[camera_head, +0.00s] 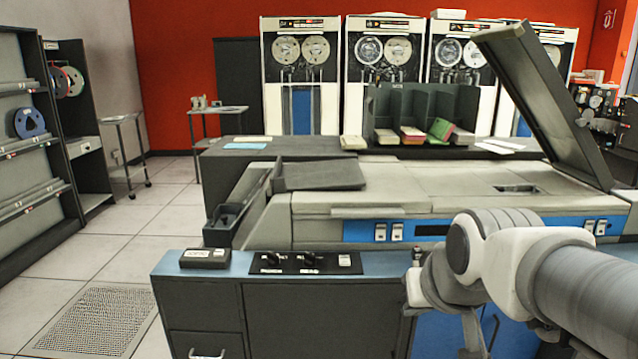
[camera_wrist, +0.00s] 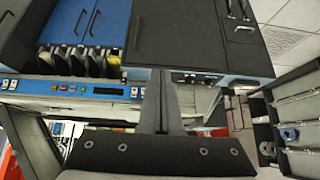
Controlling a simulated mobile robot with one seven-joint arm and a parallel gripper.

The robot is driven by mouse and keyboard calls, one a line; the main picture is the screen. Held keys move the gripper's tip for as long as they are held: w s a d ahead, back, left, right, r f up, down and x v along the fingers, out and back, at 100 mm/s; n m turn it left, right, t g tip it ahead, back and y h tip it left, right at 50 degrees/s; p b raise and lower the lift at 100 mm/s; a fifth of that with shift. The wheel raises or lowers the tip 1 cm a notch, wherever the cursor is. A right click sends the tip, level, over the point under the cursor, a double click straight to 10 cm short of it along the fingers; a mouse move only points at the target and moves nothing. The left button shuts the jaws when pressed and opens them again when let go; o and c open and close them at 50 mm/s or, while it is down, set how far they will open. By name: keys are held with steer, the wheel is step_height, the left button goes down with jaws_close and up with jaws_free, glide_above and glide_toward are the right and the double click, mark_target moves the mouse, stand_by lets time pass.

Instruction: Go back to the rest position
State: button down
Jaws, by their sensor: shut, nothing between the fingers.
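My arm (camera_head: 590,275) reaches in from the right in the head view, folded in front of the blue and grey card machine (camera_head: 400,195). My gripper (camera_wrist: 165,85) shows in the wrist view as two dark fingers, close together above a dark bolted plate. They are shut with nothing between them. In the head view the arm's end hangs near the right part of the front cabinet (camera_head: 320,315), and I cannot make out the fingertips clearly there. The wrist view looks tilted over, with the blue cabinet doors (camera_wrist: 95,20) at its top left.
A raised lid (camera_head: 545,100) slants over the machine's right side. A card rack (camera_head: 420,105) with several card stacks stands behind. A small black box (camera_head: 205,258) sits on the cabinet's left corner. Shelves (camera_head: 30,140) line the left wall. The tiled floor (camera_head: 160,225) is clear between.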

steer(key=s+f+g+p, duration=0.1)
steer(key=s+f+g, duration=0.1)
steer(key=s, duration=0.9)
step_height(320, 180, up, 20)
steer(key=p, duration=2)
steer(key=shift+w+d+r, duration=0.15)
steer(key=shift+r, duration=0.1)
steer(key=shift+d, duration=0.15)
